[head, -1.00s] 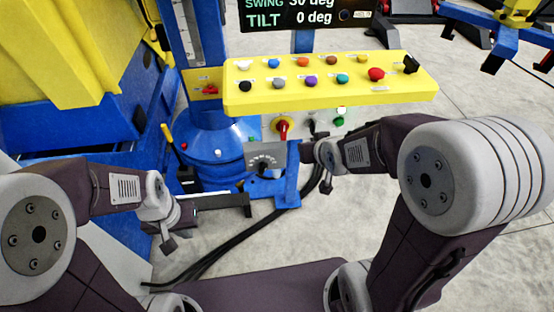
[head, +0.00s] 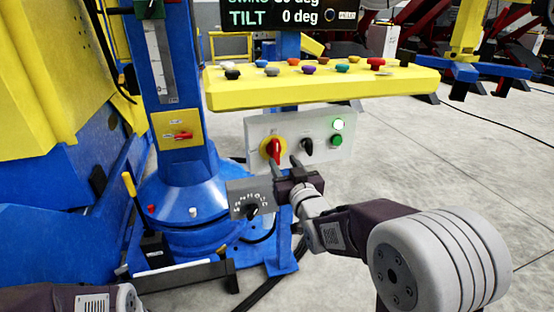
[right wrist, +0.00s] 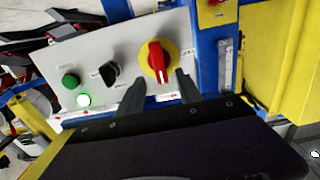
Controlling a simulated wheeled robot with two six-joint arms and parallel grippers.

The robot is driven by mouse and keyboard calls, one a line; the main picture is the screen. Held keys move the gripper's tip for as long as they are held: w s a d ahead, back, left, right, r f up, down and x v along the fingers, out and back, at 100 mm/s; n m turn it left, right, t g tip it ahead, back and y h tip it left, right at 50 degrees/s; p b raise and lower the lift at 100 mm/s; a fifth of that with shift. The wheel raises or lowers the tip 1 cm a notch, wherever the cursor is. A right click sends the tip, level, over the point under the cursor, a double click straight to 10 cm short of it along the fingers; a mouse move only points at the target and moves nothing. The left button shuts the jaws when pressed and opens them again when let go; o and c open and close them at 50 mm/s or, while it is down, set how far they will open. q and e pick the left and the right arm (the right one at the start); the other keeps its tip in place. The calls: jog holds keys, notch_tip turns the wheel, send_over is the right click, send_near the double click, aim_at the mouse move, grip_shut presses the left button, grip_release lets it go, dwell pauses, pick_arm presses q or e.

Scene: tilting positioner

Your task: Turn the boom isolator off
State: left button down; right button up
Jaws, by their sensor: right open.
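A red rotary handle on a round yellow plate (head: 272,149) sits at the left of a grey panel; it also shows in the right wrist view (right wrist: 156,62), its grip roughly upright. A second red lever on a square yellow plate (head: 183,135) is on the blue column. Labels are too small to read, so I cannot tell which is the boom isolator. My right gripper (head: 286,164) is open and empty, just in front of the grey panel. In the right wrist view its fingertips (right wrist: 160,80) are either side of the rotary handle's lower end; contact is unclear. My left gripper is out of view.
The grey panel (head: 316,124) also carries a black knob (head: 307,146), a lit white lamp (head: 338,125) and a green button (head: 336,140). A yellow console (head: 300,89) with several coloured buttons overhangs it. A grey dial box (head: 250,198) is below. Open floor lies to the right.

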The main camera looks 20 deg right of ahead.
aim_at(277, 152)
jog(key=w, duration=0.2)
jog(key=w+b, duration=0.1)
jog(key=w, duration=0.2)
jog(key=shift+w+a+f, duration=0.1)
jog(key=shift+w+f, duration=0.05)
jog(key=shift+f, duration=0.05)
jog(key=shift+w+r, duration=0.1)
jog(key=shift+w, duration=0.45)
grip_shut()
